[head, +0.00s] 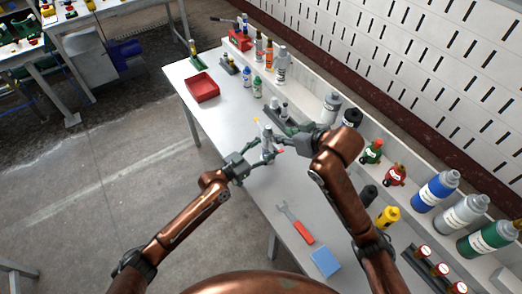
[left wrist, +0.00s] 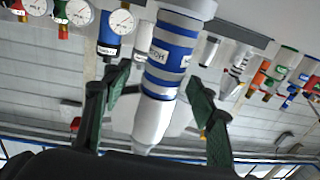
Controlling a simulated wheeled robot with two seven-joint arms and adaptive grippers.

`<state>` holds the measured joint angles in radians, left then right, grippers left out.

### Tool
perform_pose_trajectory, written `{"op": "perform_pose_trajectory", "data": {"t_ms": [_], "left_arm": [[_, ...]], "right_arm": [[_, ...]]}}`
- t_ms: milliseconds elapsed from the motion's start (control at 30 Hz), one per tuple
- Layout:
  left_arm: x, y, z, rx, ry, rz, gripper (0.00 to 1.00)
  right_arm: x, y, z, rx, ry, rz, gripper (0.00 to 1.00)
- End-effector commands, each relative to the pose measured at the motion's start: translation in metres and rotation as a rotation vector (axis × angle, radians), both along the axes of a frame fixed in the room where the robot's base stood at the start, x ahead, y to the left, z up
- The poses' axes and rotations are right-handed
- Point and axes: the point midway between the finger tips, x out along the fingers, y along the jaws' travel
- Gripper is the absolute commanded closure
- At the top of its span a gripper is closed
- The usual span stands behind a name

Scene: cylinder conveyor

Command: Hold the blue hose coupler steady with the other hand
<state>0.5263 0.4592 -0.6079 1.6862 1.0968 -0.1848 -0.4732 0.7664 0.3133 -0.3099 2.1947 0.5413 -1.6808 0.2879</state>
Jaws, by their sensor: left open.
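The blue hose coupler (left wrist: 172,55) is a silver-grey cylinder with blue bands and a pale tapered end, filling the middle of the left wrist view. In the head view it is a small grey upright shape (head: 267,136) between my two grippers, above the table. My left gripper (head: 260,153) is open, with its dark green fingers (left wrist: 160,100) on either side of the coupler; a gap shows on one side. My right gripper (head: 284,141) is on the other side of the coupler, close to it. Its fingertips are too small and overlapped to tell whether they grip it.
The white table (head: 230,113) carries a red tray (head: 202,87), a wrench with a red handle (head: 296,224) and a blue pad (head: 325,261). Bottles and cylinders, including a blue one (head: 434,191), line the shelf at the right. The near-left table surface is clear.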

Motion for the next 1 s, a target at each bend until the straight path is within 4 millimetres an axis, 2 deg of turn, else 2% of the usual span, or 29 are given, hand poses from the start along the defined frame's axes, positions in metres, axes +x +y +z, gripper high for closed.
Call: {"op": "perform_pose_trajectory", "data": {"t_ms": [267,1000], "left_arm": [[0.0011,-0.001,-0.0001,0.0,0.0,0.0,0.47],[0.001,-0.0006,-0.0002,0.0,0.0,0.001,0.98]], "right_arm": [[0.0,-0.0002,0.0,0.0,0.0,0.0,0.71],[0.0,0.0,0.0,0.0,0.0,0.0,0.71]]}}
